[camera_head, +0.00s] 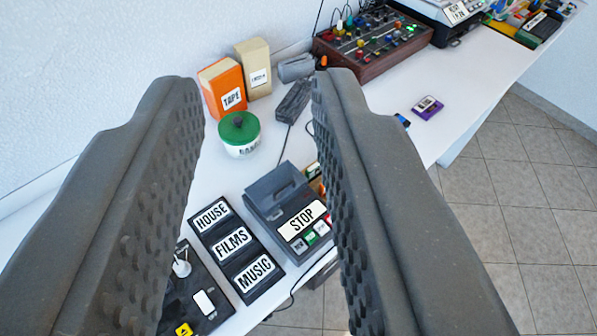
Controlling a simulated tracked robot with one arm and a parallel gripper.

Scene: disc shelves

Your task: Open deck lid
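A dark grey deck (266,203) with a white STOP label and a row of small coloured buttons along its front stands on the white table, low in the middle of the view. Its top has a recessed dark part; I cannot tell whether the lid is shut. My gripper (258,88) is open and empty, with its two studded grey fingers wide apart. The deck shows in the gap between the fingers, nearer the right finger, which hides part of its right side. No contact shows.
A black rack (236,250) labelled HOUSE, FILMS and MUSIC lies left of the deck. A black device (195,300) with a yellow mark is partly hidden at lower left. A green-lidded tin (240,133), TAPE box (222,88), mixer (370,45) and purple cassette (427,107) stand farther back.

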